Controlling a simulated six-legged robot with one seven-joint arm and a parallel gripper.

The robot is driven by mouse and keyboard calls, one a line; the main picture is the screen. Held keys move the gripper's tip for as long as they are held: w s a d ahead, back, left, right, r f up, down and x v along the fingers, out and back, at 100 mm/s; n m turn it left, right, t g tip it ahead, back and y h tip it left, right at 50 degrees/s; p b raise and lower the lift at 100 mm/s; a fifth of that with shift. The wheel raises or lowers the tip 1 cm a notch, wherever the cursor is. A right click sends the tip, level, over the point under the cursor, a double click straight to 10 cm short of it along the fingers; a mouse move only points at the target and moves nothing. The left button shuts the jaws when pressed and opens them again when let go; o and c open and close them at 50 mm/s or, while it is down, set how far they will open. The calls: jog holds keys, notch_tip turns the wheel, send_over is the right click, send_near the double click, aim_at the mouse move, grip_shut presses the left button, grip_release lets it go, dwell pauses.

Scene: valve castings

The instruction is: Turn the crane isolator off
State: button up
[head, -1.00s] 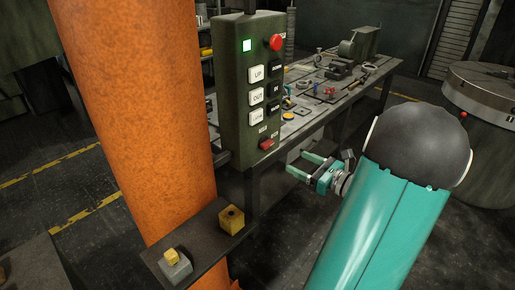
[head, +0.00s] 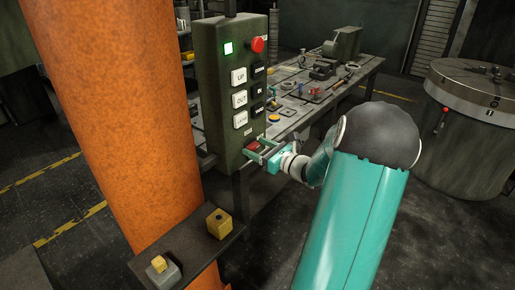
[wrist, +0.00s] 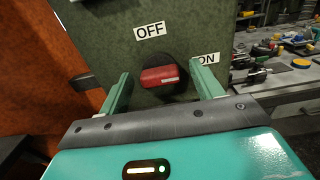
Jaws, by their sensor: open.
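The crane isolator is a red-handled rotary switch (wrist: 160,77) on a dark round base, low on the green control box (head: 234,165). In the wrist view its handle lies nearly level, its right end slightly raised towards the ON label (wrist: 207,58). The OFF label (wrist: 150,31) is above the switch. In the head view the red switch (head: 253,146) is partly hidden by my gripper (head: 262,152). My gripper (wrist: 160,75) is open, with one finger on each side of the handle and visible gaps between.
An orange column (head: 120,110) stands left of the box. A small shelf (head: 190,250) below carries two yellow-topped blocks. A workbench (head: 330,95) with tools is behind, and a round drum (head: 475,140) is at the right.

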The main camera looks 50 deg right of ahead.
jog(key=shift+w, duration=0.25)
jog(key=shift+c, duration=0.4)
jog(key=c, duration=0.9)
